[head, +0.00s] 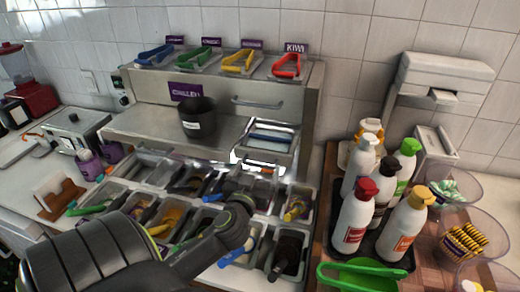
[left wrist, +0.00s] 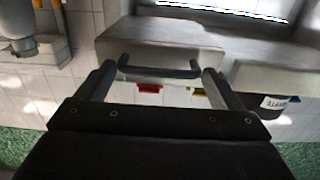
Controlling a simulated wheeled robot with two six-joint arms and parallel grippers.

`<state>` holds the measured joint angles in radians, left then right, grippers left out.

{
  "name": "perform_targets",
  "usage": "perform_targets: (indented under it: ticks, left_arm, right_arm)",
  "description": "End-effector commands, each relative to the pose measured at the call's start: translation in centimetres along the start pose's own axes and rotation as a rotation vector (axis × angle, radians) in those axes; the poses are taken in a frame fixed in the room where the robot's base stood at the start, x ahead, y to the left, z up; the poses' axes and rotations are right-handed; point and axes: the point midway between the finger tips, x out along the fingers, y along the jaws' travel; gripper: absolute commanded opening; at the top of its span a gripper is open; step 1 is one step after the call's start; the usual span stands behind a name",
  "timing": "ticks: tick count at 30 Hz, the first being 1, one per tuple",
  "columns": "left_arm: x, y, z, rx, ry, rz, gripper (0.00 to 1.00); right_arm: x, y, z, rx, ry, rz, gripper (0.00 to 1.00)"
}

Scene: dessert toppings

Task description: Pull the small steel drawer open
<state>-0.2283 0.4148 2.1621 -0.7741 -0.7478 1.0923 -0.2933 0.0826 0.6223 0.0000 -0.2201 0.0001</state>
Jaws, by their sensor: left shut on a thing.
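The small steel drawer (head: 294,150) sticks out of the right part of the steel unit in the head view, with its inside showing and blue-handled items lying in it. My left gripper (head: 262,168) is at its front, partly hidden by my own dark arm. In the left wrist view, the drawer's front (left wrist: 205,55) carries a dark bar handle (left wrist: 160,73). My right gripper is not in view.
Topping bins (head: 288,250) lie below and in front of the drawer. A dark pot (head: 198,120) stands on the steel ledge to its left. Coloured tongs lie on the unit's top.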

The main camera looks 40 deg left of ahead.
Motion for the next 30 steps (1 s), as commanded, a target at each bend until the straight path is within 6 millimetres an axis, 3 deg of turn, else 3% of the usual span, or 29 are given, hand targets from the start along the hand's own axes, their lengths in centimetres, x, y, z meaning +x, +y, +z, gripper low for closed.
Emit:
perform_targets:
  ticks: [14, 15, 17, 26, 30]
  left_arm:
    - [-0.8, 0.0, 0.0, 0.003, 0.000, 0.000, 0.47]
    - [-0.7, 0.0, 0.0, 0.003, 0.000, 0.000, 0.89]
    - [-0.7, 0.0, 0.0, 0.003, 0.000, 0.000, 0.97]
    - [-0.8, 0.0, 0.1, 0.001, -0.001, 0.000, 0.98]
    - [-1.8, 0.0, 0.3, 0.000, -0.003, 0.000, 0.98]
  right_arm:
    - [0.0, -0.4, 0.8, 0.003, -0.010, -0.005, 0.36]
    - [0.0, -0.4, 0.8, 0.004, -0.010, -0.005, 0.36]
    - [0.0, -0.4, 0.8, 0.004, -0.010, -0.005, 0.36]
    - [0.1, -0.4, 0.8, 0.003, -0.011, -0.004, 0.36]
    - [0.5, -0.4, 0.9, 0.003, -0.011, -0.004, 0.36]
